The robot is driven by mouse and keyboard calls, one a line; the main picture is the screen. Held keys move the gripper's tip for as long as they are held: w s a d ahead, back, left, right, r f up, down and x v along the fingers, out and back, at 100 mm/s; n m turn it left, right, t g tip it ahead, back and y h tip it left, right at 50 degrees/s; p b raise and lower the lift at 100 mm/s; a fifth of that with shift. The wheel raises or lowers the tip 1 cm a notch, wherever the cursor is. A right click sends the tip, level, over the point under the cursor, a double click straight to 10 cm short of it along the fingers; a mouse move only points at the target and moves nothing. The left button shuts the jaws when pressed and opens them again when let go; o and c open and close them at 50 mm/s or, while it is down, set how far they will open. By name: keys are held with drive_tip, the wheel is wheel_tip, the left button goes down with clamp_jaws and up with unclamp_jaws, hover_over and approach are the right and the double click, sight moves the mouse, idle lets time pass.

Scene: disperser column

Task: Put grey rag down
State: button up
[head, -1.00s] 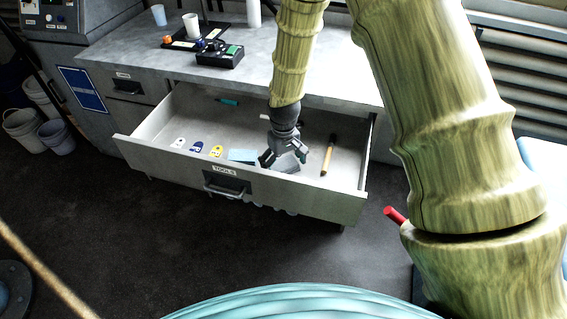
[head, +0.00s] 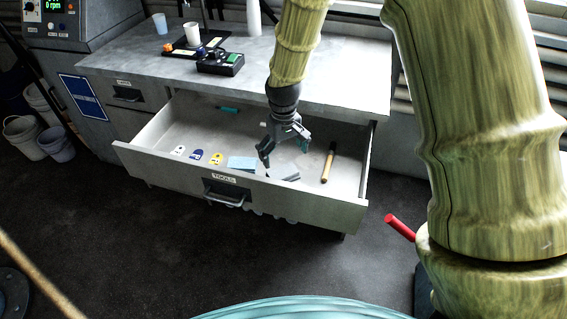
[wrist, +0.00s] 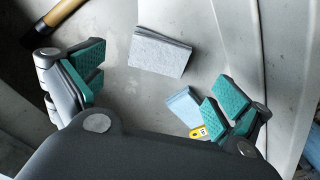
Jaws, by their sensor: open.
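The grey rag (wrist: 160,52) is a folded, flat rectangle lying on the floor of the open drawer (head: 205,188) marked TOOLS. In the head view the rag (head: 284,174) shows near the drawer's front wall, partly covered by my gripper. My gripper (head: 284,156) is open and empty above the rag, pointing down into the drawer. In the wrist view the teal finger pads of my gripper (wrist: 158,88) stand wide apart, with the rag between and beyond them, touching neither pad.
A light blue cloth (head: 242,163) lies left of the rag, beside yellow (head: 216,158), blue (head: 197,154) and white (head: 178,150) tags. A wooden-handled tool (head: 328,163) lies to the right. A teal item (head: 228,109) is at the back. The counter (head: 330,75) overhangs the drawer's rear.

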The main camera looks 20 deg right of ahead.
drive_tip(key=shift+r, duration=2.1)
